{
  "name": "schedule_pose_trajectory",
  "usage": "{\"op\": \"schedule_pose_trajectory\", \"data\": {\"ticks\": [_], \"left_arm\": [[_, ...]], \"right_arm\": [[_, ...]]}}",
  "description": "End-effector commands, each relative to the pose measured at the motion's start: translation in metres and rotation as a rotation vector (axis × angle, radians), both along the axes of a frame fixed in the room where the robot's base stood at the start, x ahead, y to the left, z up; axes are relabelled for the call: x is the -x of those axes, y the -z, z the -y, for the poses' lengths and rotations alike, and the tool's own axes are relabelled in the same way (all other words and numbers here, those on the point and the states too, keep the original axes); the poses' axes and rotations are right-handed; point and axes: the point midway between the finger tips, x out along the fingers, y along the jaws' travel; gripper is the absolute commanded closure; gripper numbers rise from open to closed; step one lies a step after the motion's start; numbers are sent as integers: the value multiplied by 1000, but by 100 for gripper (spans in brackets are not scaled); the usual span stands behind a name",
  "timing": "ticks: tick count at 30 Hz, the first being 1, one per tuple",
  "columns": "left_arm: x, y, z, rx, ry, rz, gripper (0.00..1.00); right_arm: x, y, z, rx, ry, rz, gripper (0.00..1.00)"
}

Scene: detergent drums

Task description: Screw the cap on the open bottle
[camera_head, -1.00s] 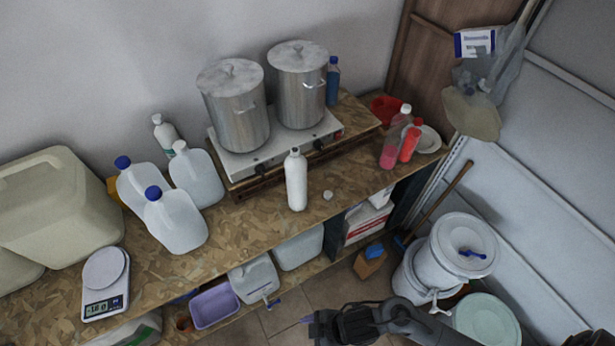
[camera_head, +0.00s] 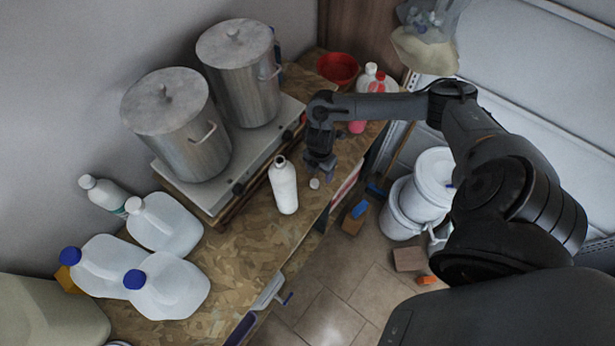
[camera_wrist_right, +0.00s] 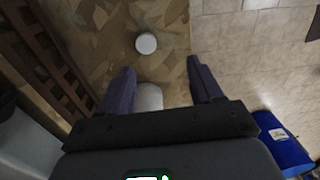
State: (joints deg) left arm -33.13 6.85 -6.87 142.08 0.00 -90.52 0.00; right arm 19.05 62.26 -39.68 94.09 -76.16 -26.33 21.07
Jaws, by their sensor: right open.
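The open white bottle (camera_head: 285,190) stands upright on the wooden worktop near its front edge, its dark mouth showing. The small white cap (camera_head: 314,183) lies on the worktop just right of the bottle. My right gripper (camera_head: 322,172) points down above the worktop, close behind the cap in the picture. In the wrist view the cap (camera_wrist_right: 146,43) lies beyond the open purple fingers (camera_wrist_right: 162,88), with nothing gripped. A pale rounded shape (camera_wrist_right: 149,97) shows between the fingers, partly hidden by the gripper; I cannot tell if it is the bottle. My left gripper is not in view.
Two steel pots (camera_head: 180,125) stand on a hot plate (camera_head: 225,180) left of the bottle. Several white jugs (camera_head: 165,290) stand at lower left. A red bowl (camera_head: 337,68) and bottles are at the back. White buckets (camera_head: 420,195) stand on the floor.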

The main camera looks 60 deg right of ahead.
Motion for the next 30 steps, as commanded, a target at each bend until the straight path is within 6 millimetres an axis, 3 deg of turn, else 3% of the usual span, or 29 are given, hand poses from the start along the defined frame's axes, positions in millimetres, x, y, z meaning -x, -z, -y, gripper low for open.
{"op": "schedule_pose_trajectory", "data": {"ticks": [6,17,30], "left_arm": [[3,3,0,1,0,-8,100],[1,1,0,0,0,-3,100],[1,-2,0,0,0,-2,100]], "right_arm": [[-19,-14,5,8,2,41,35],[-20,-13,4,6,2,43,35],[-20,36,4,5,4,42,35]]}}
